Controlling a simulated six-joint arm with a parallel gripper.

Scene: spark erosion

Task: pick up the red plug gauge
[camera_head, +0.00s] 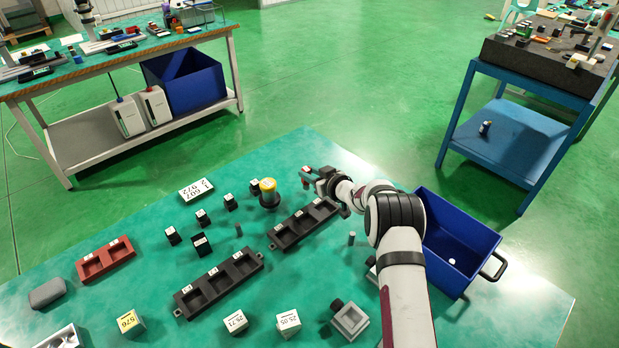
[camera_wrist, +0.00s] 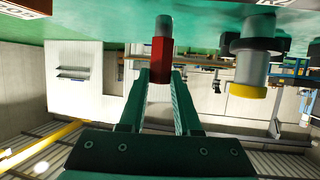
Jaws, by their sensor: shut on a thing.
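The red plug gauge (camera_wrist: 160,60) is between the two fingers of my gripper (camera_wrist: 161,82) in the wrist view. Its red body is at the fingertips, and its grey pin sticks out toward the green tabletop at the top of that picture. In the head view my gripper (camera_head: 307,175) is over the far part of the green table, and only small bits of red show at its tip. The gauge's lower end appears clear of the table, though the exact gap is hard to tell.
A dark cylinder with a yellow top (camera_head: 268,188) stands close left of my gripper. Black compartment trays (camera_head: 218,284) and several small labelled blocks lie nearby. A red tray (camera_head: 105,260) is at the left. A blue bin (camera_head: 455,243) is right of my arm.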

